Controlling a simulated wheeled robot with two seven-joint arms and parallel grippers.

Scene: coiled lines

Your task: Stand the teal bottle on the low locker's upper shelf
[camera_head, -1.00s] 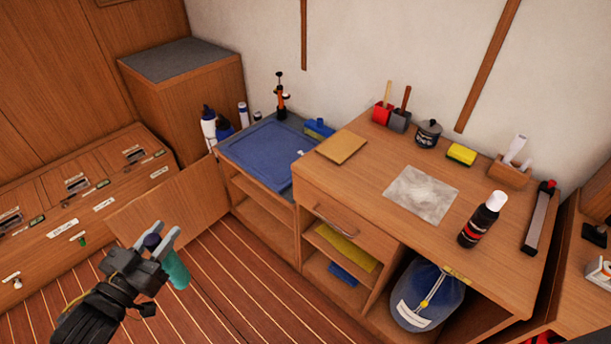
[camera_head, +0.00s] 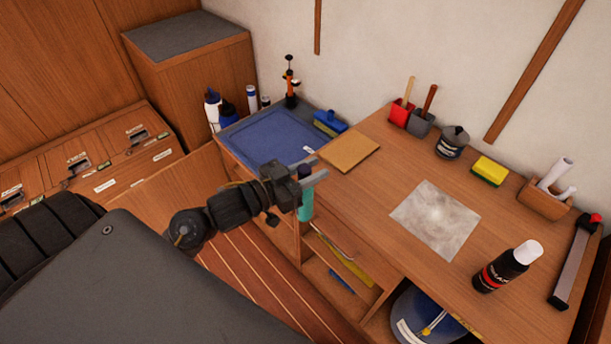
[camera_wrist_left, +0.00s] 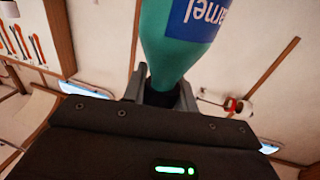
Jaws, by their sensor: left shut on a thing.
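The teal bottle (camera_head: 306,206) hangs below my left gripper (camera_head: 313,183), which is shut on its neck. In the head view it looks about upright, in front of the drawer unit's left corner. In the left wrist view the bottle (camera_wrist_left: 183,45) is large, with a blue label, its narrow end between the fingers (camera_wrist_left: 160,95). The low locker (camera_head: 227,162) stands left of the drawer unit, its door (camera_head: 185,180) swung open. My arm covers most of its front, so the upper shelf is largely hidden. My right gripper is not in view.
A blue tray (camera_head: 262,140) and a blue brush (camera_head: 330,122) are on the locker's top. White and blue bottles (camera_head: 213,108) stand behind it. The drawer unit's worktop (camera_head: 375,205) holds a tan board (camera_head: 350,151), a grey sheet (camera_head: 436,217) and a black bottle (camera_head: 505,268).

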